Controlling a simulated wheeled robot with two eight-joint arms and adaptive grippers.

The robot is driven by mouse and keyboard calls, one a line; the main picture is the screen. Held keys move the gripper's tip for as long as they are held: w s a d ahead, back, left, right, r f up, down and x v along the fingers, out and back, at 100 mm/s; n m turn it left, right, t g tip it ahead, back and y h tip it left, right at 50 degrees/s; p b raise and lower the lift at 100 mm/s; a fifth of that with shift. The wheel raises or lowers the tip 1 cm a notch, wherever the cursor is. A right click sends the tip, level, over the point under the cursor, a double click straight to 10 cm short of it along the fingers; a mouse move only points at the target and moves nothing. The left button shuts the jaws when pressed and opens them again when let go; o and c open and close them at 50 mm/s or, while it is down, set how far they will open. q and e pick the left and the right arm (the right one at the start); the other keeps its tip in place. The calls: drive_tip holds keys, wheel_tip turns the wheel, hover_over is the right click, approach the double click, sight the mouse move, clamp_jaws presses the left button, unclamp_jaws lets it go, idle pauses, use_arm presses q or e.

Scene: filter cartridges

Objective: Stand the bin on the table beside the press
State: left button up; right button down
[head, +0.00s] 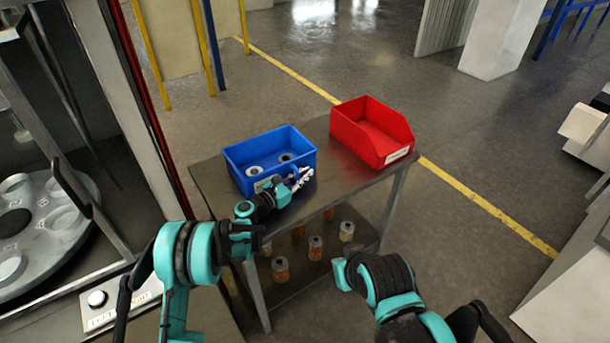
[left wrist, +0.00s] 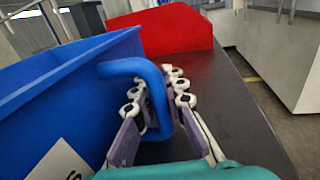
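A blue bin (head: 240,156) stands upright on the dark table (head: 214,174), with cartridges (head: 254,170) inside. Its blue handle (left wrist: 164,105) sticks out from the side wall, and a white label shows on the front. My left gripper (head: 300,177) is at the bin's right side. In the left wrist view its fingers (left wrist: 158,100) straddle the handle, with a visible gap on the right, so it looks open. A machine with a round carousel (head: 42,222), perhaps the press, stands at the left.
A red bin (head: 372,132) stands on the table's right end, close to the blue bin. Several cartridges (head: 315,247) stand on the lower shelf. A button panel (head: 98,299) is at lower left. The floor beyond the table is clear.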

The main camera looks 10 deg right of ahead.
use_arm(q)
drive_tip(key=shift+o, duration=1.1)
drive_tip(key=shift+r, duration=0.1)
